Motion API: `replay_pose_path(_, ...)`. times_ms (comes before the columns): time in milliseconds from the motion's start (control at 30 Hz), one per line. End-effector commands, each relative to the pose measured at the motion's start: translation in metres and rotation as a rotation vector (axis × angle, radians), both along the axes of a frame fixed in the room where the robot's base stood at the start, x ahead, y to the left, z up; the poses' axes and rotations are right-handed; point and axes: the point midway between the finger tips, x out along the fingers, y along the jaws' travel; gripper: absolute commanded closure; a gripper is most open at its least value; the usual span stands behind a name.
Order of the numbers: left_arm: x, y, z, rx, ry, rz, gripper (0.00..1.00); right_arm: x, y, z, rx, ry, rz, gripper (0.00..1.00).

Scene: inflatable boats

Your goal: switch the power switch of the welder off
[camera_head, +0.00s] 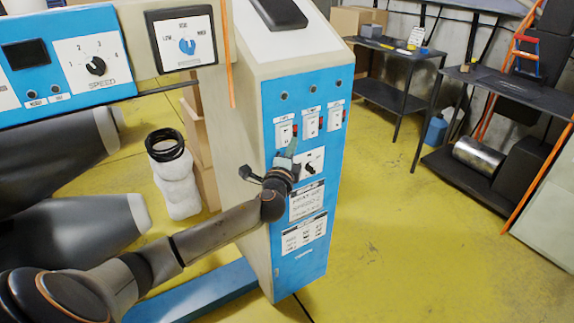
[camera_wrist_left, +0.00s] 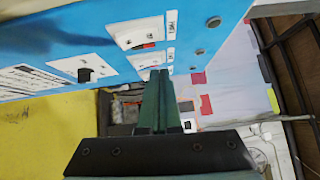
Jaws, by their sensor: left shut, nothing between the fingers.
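The welder (camera_head: 317,265) is a tall white and blue cabinet in the middle of the head view. Its blue front has three white switch plates in a row: left (camera_head: 283,132), middle (camera_head: 310,122) and right (camera_head: 335,115). I cannot tell from the labels which is the power switch. My left gripper (camera_head: 291,146) is shut and empty, with its tips just below the left plate and partly over it. In the left wrist view, the shut green fingers (camera_wrist_left: 158,75) point at a switch plate (camera_wrist_left: 148,58); contact is unclear. My right gripper is not in view.
A black knob (camera_head: 310,168) sits just below the switches, close to my left gripper. A blue control panel with a speed dial (camera_head: 96,66) stands at upper left. Grey inflatable tubes (camera_head: 60,216) lie at left. Dark shelves (camera_head: 400,98) stand behind; yellow floor at right is clear.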

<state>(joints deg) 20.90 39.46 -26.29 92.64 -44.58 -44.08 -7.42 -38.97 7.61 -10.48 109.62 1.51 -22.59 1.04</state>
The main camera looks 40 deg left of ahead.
Motion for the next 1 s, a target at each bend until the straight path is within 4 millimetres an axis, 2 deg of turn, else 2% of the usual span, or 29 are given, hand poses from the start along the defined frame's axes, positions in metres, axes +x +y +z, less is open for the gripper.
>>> replay_pose_path(200,-0.037,-0.014,0.002,-0.001,0.002,-0.001,1.0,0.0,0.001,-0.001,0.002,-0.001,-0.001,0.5)
replay_pose_path(433,-0.065,-0.026,0.005,0.001,0.001,0.001,1.0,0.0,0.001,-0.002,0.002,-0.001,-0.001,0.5)
replay_pose_path(633,-0.075,-0.029,0.007,0.001,0.0,0.002,1.0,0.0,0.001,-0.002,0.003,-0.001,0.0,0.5)
replay_pose_path(1000,-0.075,-0.03,0.007,0.001,0.0,0.002,1.0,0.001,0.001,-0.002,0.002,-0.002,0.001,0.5)
